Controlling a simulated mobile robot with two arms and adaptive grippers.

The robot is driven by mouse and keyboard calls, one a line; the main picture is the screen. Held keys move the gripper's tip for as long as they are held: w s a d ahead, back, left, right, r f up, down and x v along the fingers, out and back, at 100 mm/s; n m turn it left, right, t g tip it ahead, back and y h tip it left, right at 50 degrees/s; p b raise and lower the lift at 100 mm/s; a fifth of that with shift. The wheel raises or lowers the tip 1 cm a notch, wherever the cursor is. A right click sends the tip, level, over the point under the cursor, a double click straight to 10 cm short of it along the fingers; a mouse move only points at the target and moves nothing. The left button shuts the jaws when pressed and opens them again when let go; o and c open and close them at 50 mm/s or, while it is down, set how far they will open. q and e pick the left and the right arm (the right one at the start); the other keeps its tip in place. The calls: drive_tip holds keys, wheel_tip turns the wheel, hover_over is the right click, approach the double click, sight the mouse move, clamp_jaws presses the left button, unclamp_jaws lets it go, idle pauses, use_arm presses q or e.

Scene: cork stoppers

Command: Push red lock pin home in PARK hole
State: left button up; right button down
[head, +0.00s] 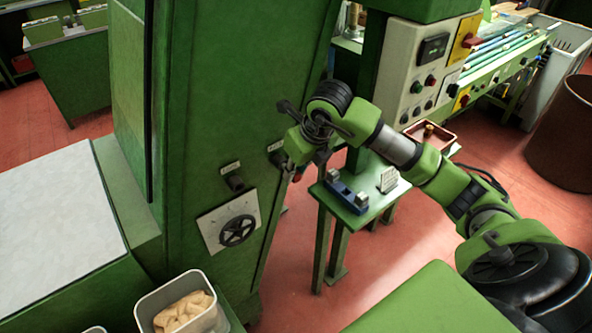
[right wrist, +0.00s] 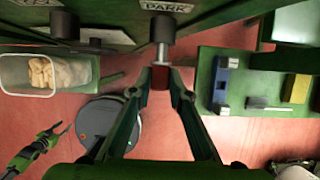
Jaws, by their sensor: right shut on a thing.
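The red lock pin (right wrist: 160,76) is between the fingertips of my right gripper (right wrist: 160,80), which is shut on its red head. Its bright metal shank points up to the dark collar (right wrist: 162,29) under the PARK label (right wrist: 167,7). A stretch of shank shows between head and collar; how deep the tip sits is hidden. In the head view, my right gripper (head: 297,164) is at the right edge of the green column, by the PARK collar (head: 277,157). My left gripper (right wrist: 57,134) shows small at lower left in the right wrist view, away from the pin.
A second dark collar (head: 235,183) is left of PARK on the green column (head: 215,90). Below it is a plate with a black handwheel (head: 238,231). A small green side table (head: 362,212) with a blue block (head: 346,195) stands right. A bin (head: 150,300) is below.

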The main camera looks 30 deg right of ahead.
drive_tip(key=shift+w+a, duration=0.1)
drive_tip(key=shift+w, duration=0.9)
drive_tip(key=c, duration=1.8)
unclamp_jaws()
drive_tip(key=v, duration=1.2)
